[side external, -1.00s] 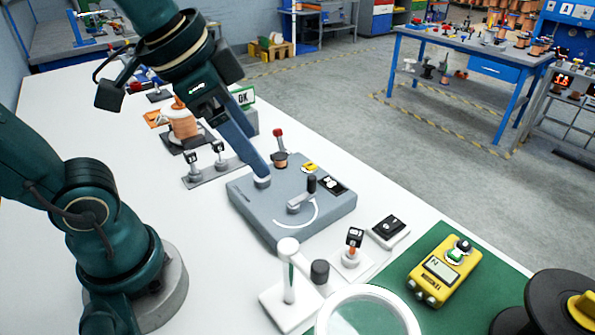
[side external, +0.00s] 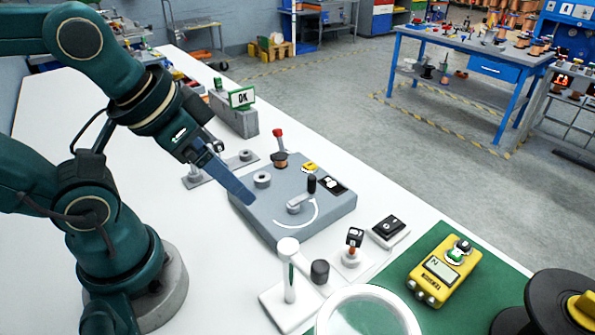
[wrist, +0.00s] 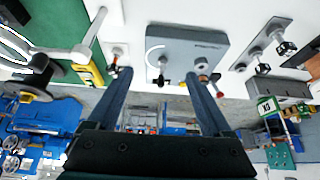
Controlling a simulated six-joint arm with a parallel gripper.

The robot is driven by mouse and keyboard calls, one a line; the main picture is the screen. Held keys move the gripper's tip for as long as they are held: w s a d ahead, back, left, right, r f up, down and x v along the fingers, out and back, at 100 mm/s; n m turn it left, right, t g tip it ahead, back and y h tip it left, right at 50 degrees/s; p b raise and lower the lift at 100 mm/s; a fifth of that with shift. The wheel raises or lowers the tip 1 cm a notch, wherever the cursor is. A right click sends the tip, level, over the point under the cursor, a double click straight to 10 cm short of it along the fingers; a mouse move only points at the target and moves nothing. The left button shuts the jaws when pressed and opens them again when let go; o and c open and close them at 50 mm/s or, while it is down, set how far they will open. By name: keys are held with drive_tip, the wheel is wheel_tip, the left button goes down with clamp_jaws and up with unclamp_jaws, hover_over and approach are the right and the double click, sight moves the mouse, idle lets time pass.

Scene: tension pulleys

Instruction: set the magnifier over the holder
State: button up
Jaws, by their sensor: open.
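The magnifier is a white ring with a clear lens (side external: 400,310), cut off by the bottom edge in the side view. It appears to belong to the white post (side external: 288,275) with a dark knob (side external: 320,271) beside it. In the wrist view its ring (wrist: 12,42) is at the far left. A small pale stand with an orange-stemmed piece (side external: 351,252) is right of the post; I cannot tell whether it is the holder. My gripper (side external: 240,191) is open and empty, above the left part of the grey box (side external: 265,215). In the wrist view its fingers (wrist: 160,78) are apart.
The grey box carries a crank and a red-topped lever (side external: 278,140). An OK display (side external: 242,97) stands behind. White table is bare at left.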

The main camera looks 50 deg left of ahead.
drive_tip(key=shift+s, duration=0.1)
drive_tip(key=c, duration=0.5)
wheel_tip(320, 180, up, 4)
drive_tip(key=m+g, duration=0.4)
drive_tip(key=g, duration=0.2)
hover_over(320, 265)
drive_tip(key=shift+r, duration=0.1)
drive_tip(key=shift+d+f+m, duration=0.1)
drive_tip(key=shift+f+m, duration=0.1)
drive_tip(key=shift+m, duration=0.1)
drive_tip(key=shift+f, duration=2.4)
